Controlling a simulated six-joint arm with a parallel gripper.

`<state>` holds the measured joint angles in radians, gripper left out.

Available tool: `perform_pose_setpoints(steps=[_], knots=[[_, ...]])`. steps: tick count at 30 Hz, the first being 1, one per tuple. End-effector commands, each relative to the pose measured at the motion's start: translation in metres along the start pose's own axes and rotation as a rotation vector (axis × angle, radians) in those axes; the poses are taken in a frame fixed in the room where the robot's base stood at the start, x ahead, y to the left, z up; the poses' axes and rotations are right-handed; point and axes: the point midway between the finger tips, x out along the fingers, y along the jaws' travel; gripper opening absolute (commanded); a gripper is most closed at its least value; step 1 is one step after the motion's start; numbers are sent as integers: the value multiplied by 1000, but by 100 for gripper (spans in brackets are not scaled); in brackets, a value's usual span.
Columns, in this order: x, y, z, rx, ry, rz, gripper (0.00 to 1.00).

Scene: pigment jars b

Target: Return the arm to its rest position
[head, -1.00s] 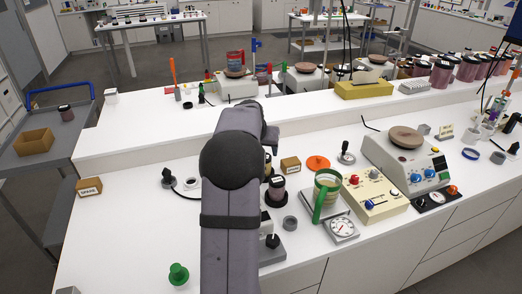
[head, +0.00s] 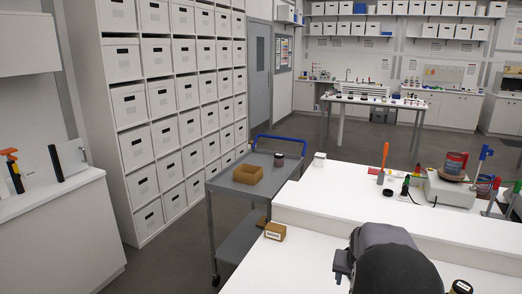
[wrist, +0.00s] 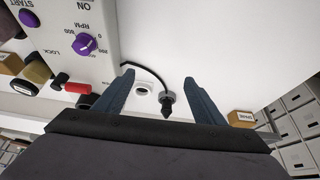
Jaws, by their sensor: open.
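My gripper (wrist: 159,76) shows in the wrist view with its two blue-grey fingers spread wide apart. It is open, and nothing is held between the fingers. Beyond the gap, on the white bench, are a small black-tipped device (wrist: 167,103) with a black cable and a white ring (wrist: 143,88); both appear apart from the fingers. In the head view my dark grey arm shows at the bottom right, over the white bench (head: 300,262), cut off by the picture's lower edge. The fingers cannot be made out there.
A machine with purple knobs (wrist: 86,44) is at upper left in the wrist view. A small brown box (head: 275,231) sits at the bench's left edge. A grey trolley (head: 227,184) holds an open brown box (head: 248,174) and a dark jar (head: 279,159). Aisle floor is free.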

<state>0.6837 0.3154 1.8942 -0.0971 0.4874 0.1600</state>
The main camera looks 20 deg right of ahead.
Motion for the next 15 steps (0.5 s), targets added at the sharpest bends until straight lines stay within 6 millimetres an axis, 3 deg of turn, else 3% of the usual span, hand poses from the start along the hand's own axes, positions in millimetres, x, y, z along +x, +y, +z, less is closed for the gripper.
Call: perform_pose_setpoints(steps=[1, 6, 9, 15], knots=[[-4, -32, 21, -69, -19, -32, 64], [-19, -111, 104, -285, -82, -124, 64], [-30, -140, 154, -403, -116, -168, 64], [-48, -167, 236, -593, -168, -230, 64]])
